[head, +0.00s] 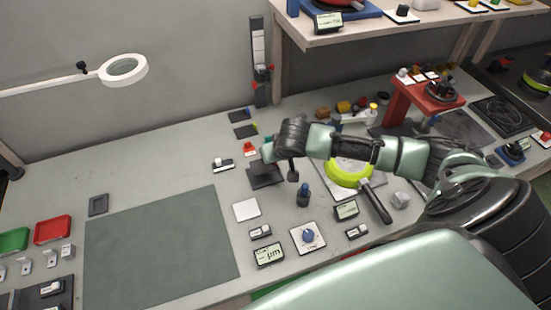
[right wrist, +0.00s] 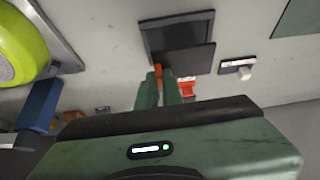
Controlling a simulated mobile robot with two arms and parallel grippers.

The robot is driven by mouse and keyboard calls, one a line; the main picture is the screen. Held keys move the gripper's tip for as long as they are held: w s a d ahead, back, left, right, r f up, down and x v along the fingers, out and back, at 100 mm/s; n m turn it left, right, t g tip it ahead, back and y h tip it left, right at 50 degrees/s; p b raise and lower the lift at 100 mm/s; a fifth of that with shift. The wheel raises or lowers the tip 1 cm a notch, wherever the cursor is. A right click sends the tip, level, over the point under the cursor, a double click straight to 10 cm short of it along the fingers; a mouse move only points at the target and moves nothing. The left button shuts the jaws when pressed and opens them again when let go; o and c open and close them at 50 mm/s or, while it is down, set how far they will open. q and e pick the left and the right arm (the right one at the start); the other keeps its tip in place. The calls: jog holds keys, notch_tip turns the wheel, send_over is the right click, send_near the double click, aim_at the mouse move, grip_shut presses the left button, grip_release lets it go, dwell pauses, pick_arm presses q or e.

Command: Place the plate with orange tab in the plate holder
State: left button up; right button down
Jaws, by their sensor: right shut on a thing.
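The dark square plate (right wrist: 192,60) with its small orange tab (right wrist: 167,78) shows in the right wrist view. My right gripper (right wrist: 165,88) is shut on the orange tab, with green fingers on either side. The plate partly overlaps the dark square plate holder (right wrist: 178,32); I cannot tell whether it touches it. In the head view the holder (head: 266,183) lies on the table below my right gripper (head: 267,151), and the tab is hidden. My left gripper is not in view.
A red-orange object (head: 250,148) stands close beside the gripper. The large green mat (head: 160,245) is bare.

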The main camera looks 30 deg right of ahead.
aim_at(276, 165)
jog(key=shift+f, duration=2.15)
jog(key=shift+f, duration=0.15)
jog(key=c, duration=1.6)
grip_release()
jog(key=shift+r, duration=0.2)
jog(key=v, duration=1.2)
